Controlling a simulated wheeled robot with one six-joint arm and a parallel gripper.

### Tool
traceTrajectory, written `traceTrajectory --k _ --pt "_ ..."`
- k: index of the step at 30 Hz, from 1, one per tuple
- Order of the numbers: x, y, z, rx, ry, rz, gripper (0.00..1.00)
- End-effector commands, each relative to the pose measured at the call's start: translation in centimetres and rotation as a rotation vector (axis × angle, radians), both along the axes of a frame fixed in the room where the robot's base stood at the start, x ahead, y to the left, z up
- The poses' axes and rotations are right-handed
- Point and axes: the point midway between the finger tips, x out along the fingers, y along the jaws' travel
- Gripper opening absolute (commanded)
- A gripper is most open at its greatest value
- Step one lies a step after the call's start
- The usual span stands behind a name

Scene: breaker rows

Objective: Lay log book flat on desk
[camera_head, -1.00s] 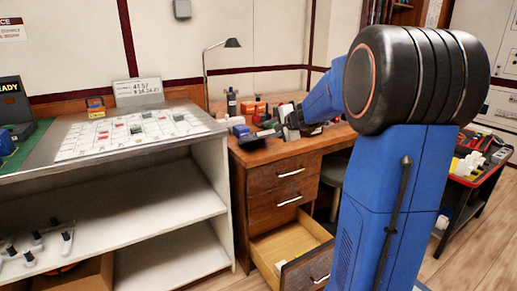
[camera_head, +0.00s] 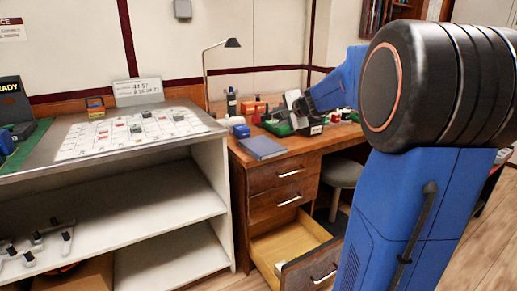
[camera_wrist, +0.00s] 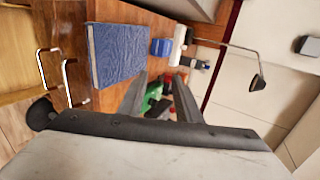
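The log book (camera_head: 262,147) has a blue cover and lies flat on the front left part of the wooden desk (camera_head: 290,147). The wrist view shows its whole cover (camera_wrist: 118,52) and pale page edge. My gripper (camera_head: 297,104) is to the right of the book and farther back, above the desk, clear of it. In the wrist view my gripper (camera_wrist: 159,76) has its two fingers apart with nothing between them.
A blue block (camera_head: 240,131), a dark bottle (camera_head: 231,102) and a desk lamp (camera_head: 232,43) stand behind the book. Green and red items (camera_wrist: 153,92) lie beyond my fingers. The bottom drawer (camera_head: 290,243) is pulled out. A stool (camera_head: 343,172) stands right.

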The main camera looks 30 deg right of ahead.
Motion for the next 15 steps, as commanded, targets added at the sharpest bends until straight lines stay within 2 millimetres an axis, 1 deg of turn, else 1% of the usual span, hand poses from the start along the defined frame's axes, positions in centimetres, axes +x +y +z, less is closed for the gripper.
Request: traceTrajectory --k 1,3,6,15 --pt "-0.3 -0.1 1.0 -0.004 -0.003 -0.001 0.31" --pt "-0.6 -0.1 1.8 -0.002 -0.003 -0.001 0.31" --pt "-0.9 -0.1 2.5 0.0 -0.001 -0.001 0.31" --pt "-1.0 0.0 2.7 -0.003 0.001 0.001 0.31"
